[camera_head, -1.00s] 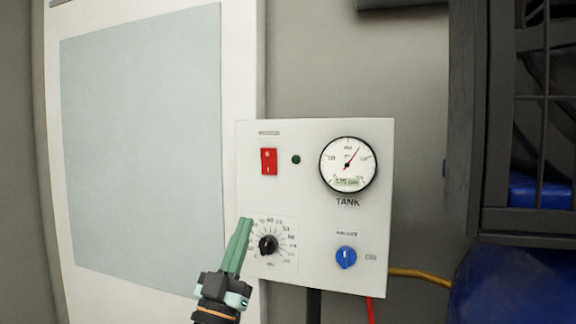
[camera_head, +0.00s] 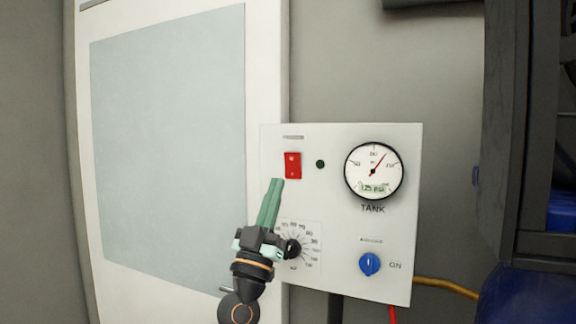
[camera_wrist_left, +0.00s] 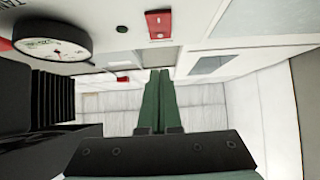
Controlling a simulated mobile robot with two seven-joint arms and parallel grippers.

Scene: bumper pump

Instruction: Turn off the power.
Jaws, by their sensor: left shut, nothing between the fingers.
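A white control panel (camera_head: 340,215) is on the wall in the head view. Its red power switch (camera_head: 293,165) is near the top left, beside a dark green lamp (camera_head: 320,164). My left gripper (camera_head: 277,182) is shut and empty, its green fingers pointing up, with the tips just below and left of the switch in the picture. I cannot tell whether they touch it. In the left wrist view the red switch (camera_wrist_left: 158,24) is at the top, above the shut finger tips (camera_wrist_left: 160,72), with a gap in the picture. My right gripper is not in view.
A round tank gauge (camera_head: 374,171) is at the panel's upper right. A blue knob (camera_head: 369,264) is below it. A black dial (camera_head: 292,249) is partly hidden by my gripper. A dark frame (camera_head: 512,130) stands to the right.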

